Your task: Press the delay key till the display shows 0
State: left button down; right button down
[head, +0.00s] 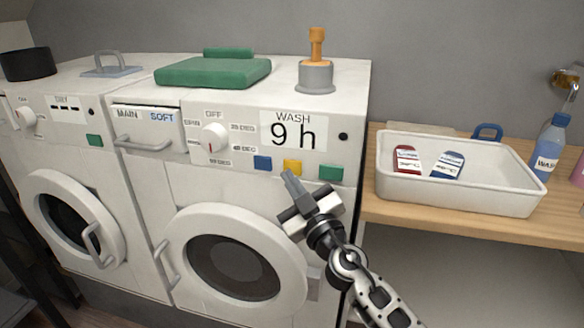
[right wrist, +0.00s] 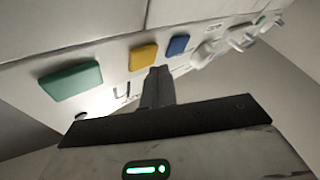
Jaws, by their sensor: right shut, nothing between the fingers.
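The washing machine's display (head: 293,132) reads "9 h" under the word WASH. Below it sits a row of three keys: blue (head: 262,162), yellow (head: 292,167) and green (head: 331,173). I cannot read a label saying which one is the delay key. My right gripper (head: 290,178) is shut and empty, its fingertips just below the yellow key. In the right wrist view the fingertips (right wrist: 157,72) lie close to the yellow key (right wrist: 143,57), with the blue key (right wrist: 178,45) and green key (right wrist: 71,81) to either side. I cannot tell whether they touch the yellow key. My left gripper is out of view.
A dial (head: 213,137) and detergent drawer (head: 147,128) are left of the keys. The round door (head: 236,262) is below. A white tray (head: 455,198) is right.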

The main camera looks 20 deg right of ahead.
jog(key=shift+s+a, duration=0.75)
jog(key=shift+s, duration=0.3)
jog(key=shift+s+a, duration=0.7)
jog(key=shift+s, duration=0.3)
jog(key=s+a+f+m+g, duration=0.1)
jog(key=s+f+m+g, duration=0.3)
jog(key=s+f+g, duration=0.6)
jog(key=s+f, duration=1.2)
jog(key=f, duration=0.3)
jog(key=shift+s+f+m+g, duration=0.2)
jog(key=shift+f+m+g, duration=0.1)
jog(key=shift+m+g, duration=0.1)
dwell(0.3)
